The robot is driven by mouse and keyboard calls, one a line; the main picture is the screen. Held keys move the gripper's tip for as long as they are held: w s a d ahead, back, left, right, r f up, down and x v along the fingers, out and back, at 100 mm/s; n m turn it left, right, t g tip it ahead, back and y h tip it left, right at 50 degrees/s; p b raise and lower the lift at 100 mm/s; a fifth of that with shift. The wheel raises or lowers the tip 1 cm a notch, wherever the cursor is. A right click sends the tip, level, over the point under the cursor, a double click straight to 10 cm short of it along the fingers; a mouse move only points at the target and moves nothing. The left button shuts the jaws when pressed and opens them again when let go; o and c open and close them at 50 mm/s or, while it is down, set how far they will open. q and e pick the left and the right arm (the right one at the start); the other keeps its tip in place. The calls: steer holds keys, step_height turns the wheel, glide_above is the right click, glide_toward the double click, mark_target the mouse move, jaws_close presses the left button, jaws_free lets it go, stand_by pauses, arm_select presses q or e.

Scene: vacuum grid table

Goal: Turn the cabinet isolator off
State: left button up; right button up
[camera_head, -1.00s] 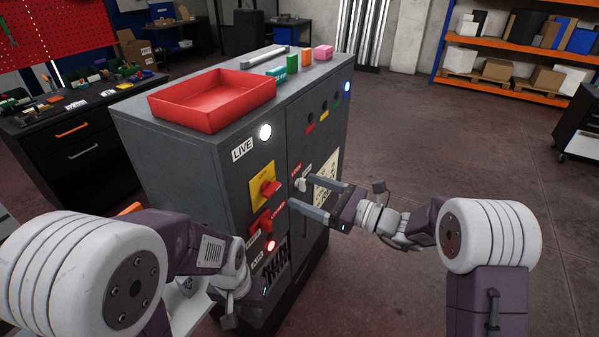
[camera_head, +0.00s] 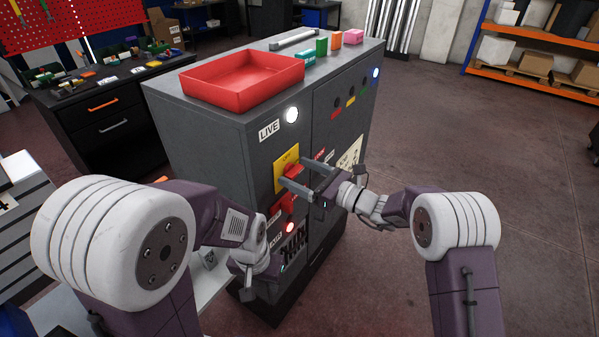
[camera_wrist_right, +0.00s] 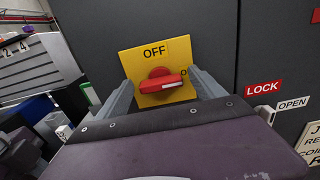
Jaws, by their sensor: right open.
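The grey cabinet (camera_head: 225,150) carries a yellow isolator plate (camera_head: 285,157) with a red rotary handle (camera_head: 294,171). In the right wrist view the plate (camera_wrist_right: 135,62) reads OFF at the top. The red handle (camera_wrist_right: 162,84) lies nearly level, its white mark at the right end beside a partly hidden label starting with O. My right gripper (camera_head: 294,172) is open, its fingers on either side of the handle; contact cannot be told. A white lamp (camera_head: 291,114) beside the LIVE label is lit. My left gripper (camera_head: 250,285) is low by the cabinet front, its jaws unclear.
Below the plate are a red switch (camera_head: 283,208) and a lit red lamp (camera_head: 289,228). A LOCK label (camera_wrist_right: 263,88) and an OPEN label (camera_wrist_right: 293,104) are to the right. A red tray (camera_head: 243,88) sits on top. Open floor (camera_head: 460,130) lies right.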

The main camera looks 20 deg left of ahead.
steer(key=shift+c, duration=0.3)
steer(key=c, duration=1.3)
steer(key=shift+f+b, duration=0.2)
steer(key=shift+b, duration=0.35)
steer(key=shift+s+f+n+b, duration=0.1)
steer(key=shift+n+b, duration=4.4)
steer(key=shift+b, duration=2.5)
steer(key=shift+s+f+n+b, duration=0.1)
steer(key=shift+n+b, duration=4.4)
steer(key=shift+b, duration=2.45)
steer(key=shift+r, duration=0.1)
